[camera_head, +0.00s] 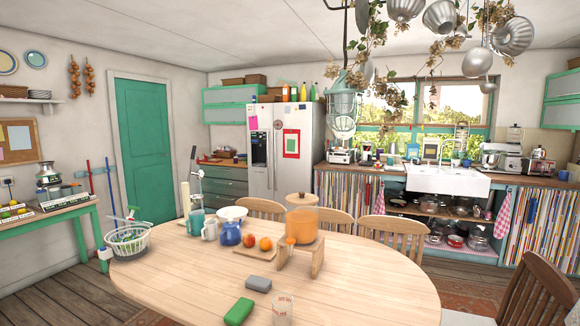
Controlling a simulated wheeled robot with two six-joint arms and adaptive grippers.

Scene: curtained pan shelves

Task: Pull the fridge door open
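The fridge (303,165) is a tall silver-grey two-door unit against the back wall, near the middle of the picture. Both of its doors look shut, with long vertical handles (272,160) side by side at the seam. The left door has a dark dispenser panel and paper notes. The right door has a red-framed green picture and a round dark magnet. Bottles and boxes stand on top. Chair backs and a drink dispenser hide its lower part. Neither of my grippers shows in this view.
A large oval wooden table (350,285) fills the foreground, holding a drink dispenser, jugs, fruit and a wire basket. Wooden chairs (398,231) stand along its far side, between it and the fridge. A chair (540,290) is at right. Wooden floor (50,275) shows at left.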

